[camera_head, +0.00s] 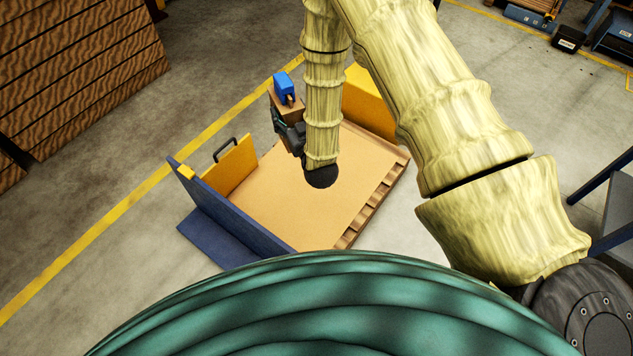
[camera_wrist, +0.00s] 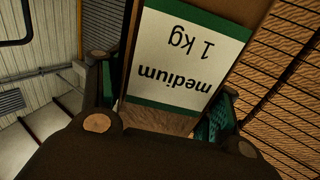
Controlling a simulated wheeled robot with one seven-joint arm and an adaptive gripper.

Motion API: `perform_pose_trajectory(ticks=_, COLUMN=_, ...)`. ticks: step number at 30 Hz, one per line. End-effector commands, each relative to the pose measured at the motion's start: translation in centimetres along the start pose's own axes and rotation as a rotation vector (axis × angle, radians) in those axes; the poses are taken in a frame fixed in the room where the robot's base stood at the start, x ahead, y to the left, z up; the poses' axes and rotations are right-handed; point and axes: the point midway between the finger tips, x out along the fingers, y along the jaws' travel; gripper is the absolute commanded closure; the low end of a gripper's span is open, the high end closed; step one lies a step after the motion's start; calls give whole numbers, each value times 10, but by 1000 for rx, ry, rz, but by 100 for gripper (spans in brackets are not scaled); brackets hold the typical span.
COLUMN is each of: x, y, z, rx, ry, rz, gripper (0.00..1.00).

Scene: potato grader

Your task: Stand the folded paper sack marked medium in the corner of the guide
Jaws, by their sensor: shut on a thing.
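The folded paper sack marked medium (camera_wrist: 178,62) is held between the fingers of my gripper (camera_wrist: 160,112) in the wrist view. Its white label has green bands and reads "medium 1 kg" upside down in the picture. In the head view my gripper (camera_head: 287,128) is over the far left part of the board, with the brown sack (camera_head: 286,106) at its far side. A guide with a blue wall (camera_head: 228,212) and a yellow wall (camera_head: 232,166) stands at the left of the board. My gripper is apart from this guide. The sack's lower end is hidden.
The tan board (camera_head: 300,210) is bare in its middle, with a notched right edge. A yellow panel (camera_head: 370,102) stands at its far side. A blue object (camera_head: 284,88) shows just beyond the sack. Brown slatted stacks (camera_head: 75,65) stand at the upper left.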

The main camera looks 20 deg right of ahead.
Motion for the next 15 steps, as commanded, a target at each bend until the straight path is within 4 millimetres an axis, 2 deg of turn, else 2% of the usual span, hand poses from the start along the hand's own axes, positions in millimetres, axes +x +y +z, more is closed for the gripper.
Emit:
perform_pose_trajectory(ticks=1, x=4, y=-1, z=11, rx=0, ry=5, rz=-8, gripper=98)
perform_pose_trajectory(ticks=15, x=26, y=-10, z=72, rx=0, ry=4, rz=-88, gripper=98)
